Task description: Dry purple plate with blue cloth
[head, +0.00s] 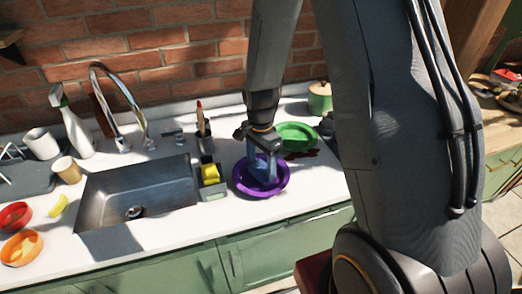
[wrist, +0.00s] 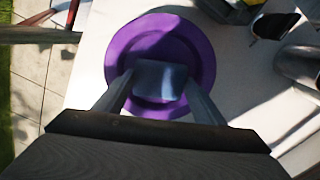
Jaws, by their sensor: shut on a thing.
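The purple plate (head: 243,182) lies on the white counter to the right of the sink. In the wrist view the plate (wrist: 150,32) fills the upper middle, partly in shadow. My gripper (head: 264,172) is directly over the plate, pointing down. It is shut on the blue cloth (wrist: 160,78), a small grey-blue piece that shows between the two fingers. The cloth is over the plate's inner face near the middle and looks to be on or just above it. The fingers hide part of the plate, and the contact itself cannot be seen clearly.
A sink (head: 140,190) with a faucet (head: 125,105) is left of the plate. A caddy with a yellow sponge (head: 210,174) stands close by. A green plate (head: 296,136) and a green pot (head: 319,98) are behind. The counter's front edge is near.

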